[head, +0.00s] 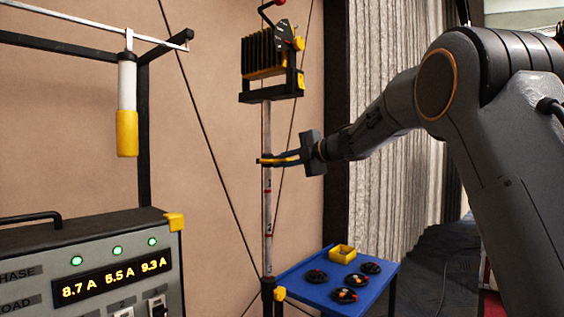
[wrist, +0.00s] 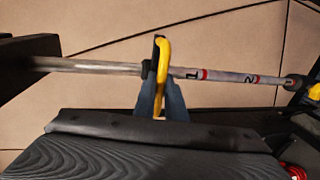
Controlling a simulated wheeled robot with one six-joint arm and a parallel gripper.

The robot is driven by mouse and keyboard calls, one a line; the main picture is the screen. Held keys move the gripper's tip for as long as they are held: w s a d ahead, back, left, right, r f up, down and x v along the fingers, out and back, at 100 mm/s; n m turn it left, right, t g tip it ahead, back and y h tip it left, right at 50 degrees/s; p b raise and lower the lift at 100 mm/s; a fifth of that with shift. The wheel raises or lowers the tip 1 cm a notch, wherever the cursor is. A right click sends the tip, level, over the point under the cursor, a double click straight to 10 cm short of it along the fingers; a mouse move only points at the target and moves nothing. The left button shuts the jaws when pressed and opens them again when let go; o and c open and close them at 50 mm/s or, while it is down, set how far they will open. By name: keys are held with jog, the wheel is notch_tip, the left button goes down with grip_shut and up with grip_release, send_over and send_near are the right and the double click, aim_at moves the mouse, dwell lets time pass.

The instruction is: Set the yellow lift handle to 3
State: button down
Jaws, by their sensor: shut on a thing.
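The yellow lift handle (head: 264,161) is on a pale upright pole (head: 267,215), below a black spotlight-like unit. My gripper (head: 280,158) reaches in from the right and is shut on the handle. In the wrist view the pole runs sideways, and the yellow handle (wrist: 163,62) stands between my two fingers (wrist: 161,98). The pole (wrist: 225,77) carries red bands and the figures 1 and 2, to the right of the handle there, which is below it in the head view. The handle is above the 1.
The black unit (head: 269,60) is at the pole's top. A dark clamp with a yellow knob (head: 280,294) is at its lower end. A blue table (head: 312,303) with a yellow box stands below. A power box (head: 95,240) and a hanging yellow-white cylinder (head: 127,130) are at left.

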jog(key=shift+r, duration=0.45)
jog(key=c, duration=1.8)
grip_release()
jog(key=shift+f, duration=0.15)
jog(key=shift+s+d, duration=0.15)
jog(key=shift+d, duration=0.1)
jog(key=b+v, duration=0.2)
jog(key=v, duration=0.5)
jog(key=shift+b, duration=0.4)
jog(key=shift+s+d, duration=0.1)
jog(key=shift+d, duration=0.05)
